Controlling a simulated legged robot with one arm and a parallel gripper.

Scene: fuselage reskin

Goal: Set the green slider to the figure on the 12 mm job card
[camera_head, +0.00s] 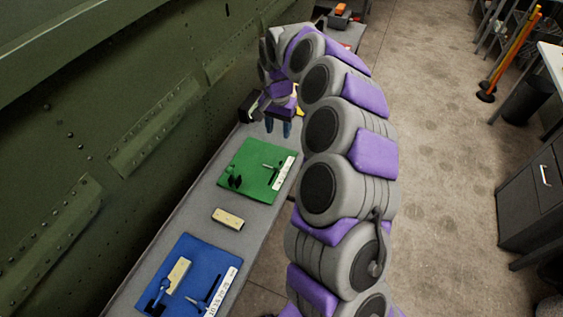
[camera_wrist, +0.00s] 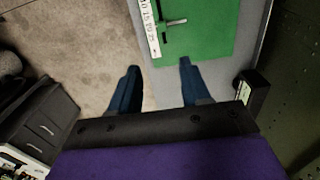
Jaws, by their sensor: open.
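A green board (camera_head: 252,170) lies on a narrow grey bench along the fuselage side. A white scale strip (camera_head: 284,172) with markings runs along its right edge, with a small green slider (camera_head: 272,166) beside it. In the wrist view the slider (camera_wrist: 174,22) sits against the scale strip (camera_wrist: 152,28); I cannot read its figures. My gripper (camera_head: 279,128) is above the bench, beyond the far edge of the green board. In the wrist view its two blue fingers (camera_wrist: 157,88) are apart with nothing between them. I cannot make out a 12 mm job card.
A blue board (camera_head: 190,272) with its own scale and blue parts lies nearer on the bench. A tan block (camera_head: 228,219) lies between the boards. The riveted green fuselage wall (camera_head: 90,130) bounds the bench on the left. Open floor (camera_head: 430,150) lies to the right.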

